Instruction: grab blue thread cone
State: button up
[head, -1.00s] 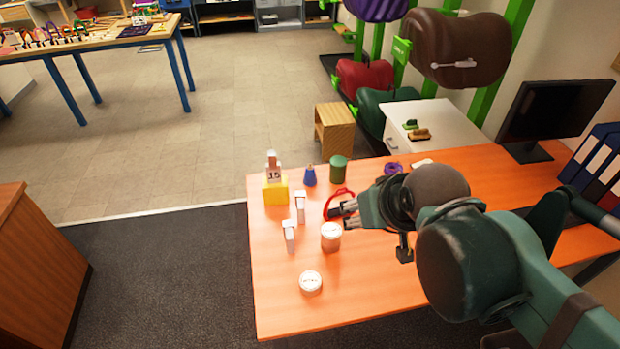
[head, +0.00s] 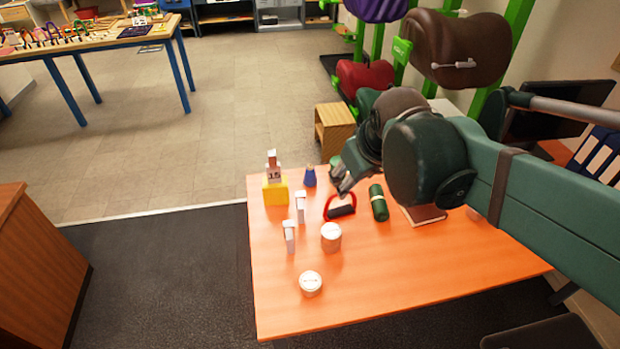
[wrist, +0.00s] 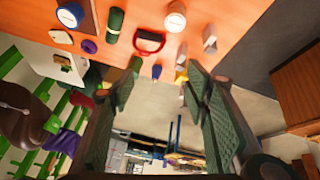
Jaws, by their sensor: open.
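The blue thread cone (head: 309,177) stands upright on the orange table near its back edge, right of the yellow block. It also shows in the wrist view (wrist: 157,72), small and beyond the open gap between my fingers. My gripper (head: 343,181) is open and empty in the head view, above the table's back part, to the right of the cone and apart from it. In the wrist view my two fingers (wrist: 160,88) are spread wide with nothing between them. The green canister (head: 336,164) beside the cone is partly hidden by my gripper.
A yellow block (head: 275,192) with a numbered piece on it stands left of the cone. A red-handled brush (head: 341,208), green roll (head: 378,203), white jar (head: 331,237), small tin (head: 311,282) and two white upright pieces (head: 300,207) stand nearby. The table's front right is clear.

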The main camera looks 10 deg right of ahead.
jog(key=w+n+g, duration=0.1)
jog(key=w+n, duration=0.3)
jog(key=w, duration=0.7)
jog(key=n+g+h, duration=0.1)
jog(key=n+g, duration=0.4)
jog(key=n, duration=0.5)
send_over(312, 176)
jog(key=w, duration=0.2)
jog(key=f, duration=2.7)
jog(key=shift+s+a+f, duration=0.25)
jog(key=shift+a+f, duration=0.1)
jog(key=shift+a, duration=0.05)
jog(key=shift+w+f+n+h, duration=0.3)
jog(key=shift+f, duration=0.45)
jog(key=shift+d+f, duration=0.15)
jog(key=shift+f, duration=1.1)
jog(key=shift+d+f+b, duration=0.25)
jog(key=shift+f+b, duration=0.05)
jog(key=shift+f, duration=1)
jog(key=shift+d+f+b, duration=0.2)
jog(key=shift+f+b, duration=0.1)
jog(key=shift+f, duration=1)
